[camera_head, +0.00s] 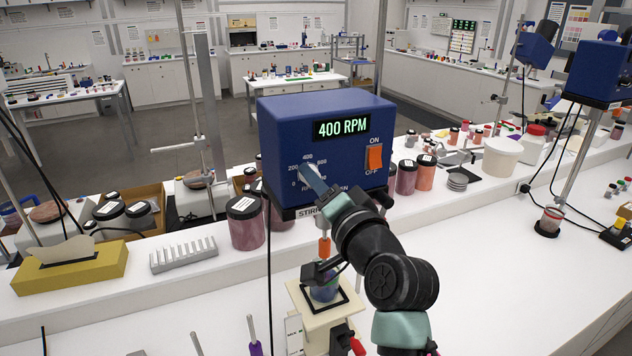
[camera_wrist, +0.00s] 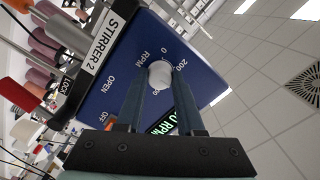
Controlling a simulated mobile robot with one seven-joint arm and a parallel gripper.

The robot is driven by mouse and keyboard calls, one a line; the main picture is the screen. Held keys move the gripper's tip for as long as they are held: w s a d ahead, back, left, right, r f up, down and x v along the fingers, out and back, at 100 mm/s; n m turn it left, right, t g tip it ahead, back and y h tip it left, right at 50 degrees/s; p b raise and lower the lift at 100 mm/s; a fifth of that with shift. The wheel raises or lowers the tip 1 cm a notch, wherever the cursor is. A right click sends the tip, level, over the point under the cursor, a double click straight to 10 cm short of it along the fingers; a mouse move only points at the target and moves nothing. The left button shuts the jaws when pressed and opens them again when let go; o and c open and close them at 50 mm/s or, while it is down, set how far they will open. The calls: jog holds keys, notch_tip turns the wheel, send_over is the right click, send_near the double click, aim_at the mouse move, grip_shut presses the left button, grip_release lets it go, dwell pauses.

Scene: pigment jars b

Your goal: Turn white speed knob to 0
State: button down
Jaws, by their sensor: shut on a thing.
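The white speed knob (camera_wrist: 160,74) sits on the front panel of the blue stirrer box (camera_head: 280,130), with RPM numbers printed round it. In the wrist view my gripper (camera_wrist: 159,82) has its two dark fingers on either side of the knob, shut on it. In the head view my gripper (camera_head: 314,180) reaches the lower left of the panel and largely hides the knob. The display (camera_head: 342,126) reads 400 RPM. The orange switch (camera_head: 374,158) is right of the knob, between ON and OFF. I cannot tell the knob's pointer direction.
Below the box, a vessel with blue contents (camera_head: 323,290) stands on a pale base. Dark-lidded jars (camera_head: 246,224) stand to the left, and more jars (camera_head: 406,177) to the right. A yellow block (camera_head: 70,272) and a grey rack (camera_head: 183,254) are further left.

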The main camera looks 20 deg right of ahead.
jog(key=shift+f+n+b, duration=0.15)
jog(key=shift+n+b, duration=0.15)
jog(key=shift+b, duration=0.3)
jog(key=n+b, duration=1.9)
jog(key=n, duration=0.4)
jog(key=shift+b, duration=0.3)
jog(key=shift+n, duration=0.3)
jog(key=c, duration=0.5)
grip_release()
